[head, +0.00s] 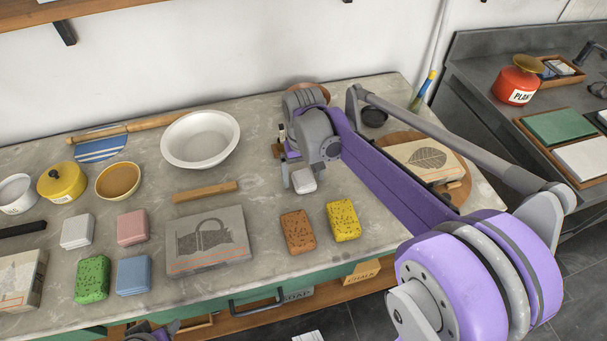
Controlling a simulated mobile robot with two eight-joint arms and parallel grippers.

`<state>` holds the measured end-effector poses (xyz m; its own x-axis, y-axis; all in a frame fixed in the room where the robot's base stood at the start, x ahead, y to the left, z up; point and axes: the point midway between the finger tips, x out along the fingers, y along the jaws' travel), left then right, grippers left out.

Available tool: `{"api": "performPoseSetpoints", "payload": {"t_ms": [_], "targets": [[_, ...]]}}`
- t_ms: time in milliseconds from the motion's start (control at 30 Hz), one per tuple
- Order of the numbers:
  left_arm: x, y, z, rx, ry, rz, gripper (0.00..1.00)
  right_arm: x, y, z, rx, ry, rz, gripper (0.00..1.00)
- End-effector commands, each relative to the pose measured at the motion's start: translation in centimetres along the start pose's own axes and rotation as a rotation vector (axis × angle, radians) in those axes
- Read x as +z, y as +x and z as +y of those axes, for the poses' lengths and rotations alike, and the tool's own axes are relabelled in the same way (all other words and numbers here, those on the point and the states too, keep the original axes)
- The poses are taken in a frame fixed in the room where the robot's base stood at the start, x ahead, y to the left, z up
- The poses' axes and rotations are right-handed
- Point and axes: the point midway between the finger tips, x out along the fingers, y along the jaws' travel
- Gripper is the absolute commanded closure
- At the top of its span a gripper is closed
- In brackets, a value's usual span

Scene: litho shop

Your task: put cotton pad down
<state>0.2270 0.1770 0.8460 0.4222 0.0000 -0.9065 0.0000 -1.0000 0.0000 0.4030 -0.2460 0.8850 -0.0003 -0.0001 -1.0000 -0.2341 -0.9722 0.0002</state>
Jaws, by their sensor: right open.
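A small white pad (304,181), which looks like the cotton pad, is on or just above the grey stone worktop, below my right gripper. My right gripper (297,171) is open right at the pad, with the wrist partly hiding the fingers. I cannot tell whether a finger touches the pad. My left gripper (150,331) only partly shows at the bottom edge, and its jaws cannot be made out.
A white bowl (200,138) and a wooden bar (205,192) lie left of the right gripper. A printed stone (209,240), an orange sponge (297,232) and a yellow sponge (343,220) are nearer the front. White, pink and blue pad stacks (134,275) stand left.

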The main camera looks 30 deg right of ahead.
Motion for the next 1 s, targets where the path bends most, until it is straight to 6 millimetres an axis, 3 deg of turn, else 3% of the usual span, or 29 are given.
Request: {"api": "performPoseSetpoints", "payload": {"t_ms": [167, 600, 800, 1000], "targets": [[-0.2, -0.3, 0.0, 0.0, 0.0, 0.001, 0.44, 0.0, -1.8, 0.0, 0.0, 0.0, 0.0, 0.02], [-0.8, -1.3, 0.0, 0.0, 0.0, 0.005, 0.44, 0.0, -10.6, 0.0, 0.0, 0.0, 0.0, 0.02], [-0.9, -1.4, 0.0, 0.0, 0.0, 0.005, 0.44, 0.0, -12.2, 0.0, 0.0, 0.0, 0.0, 0.02], [-0.9, -1.4, 0.0, 0.0, 0.0, 0.005, 0.44, 0.0, -12.3, 0.0, 0.0, 0.0, 0.0, 0.02]]}}
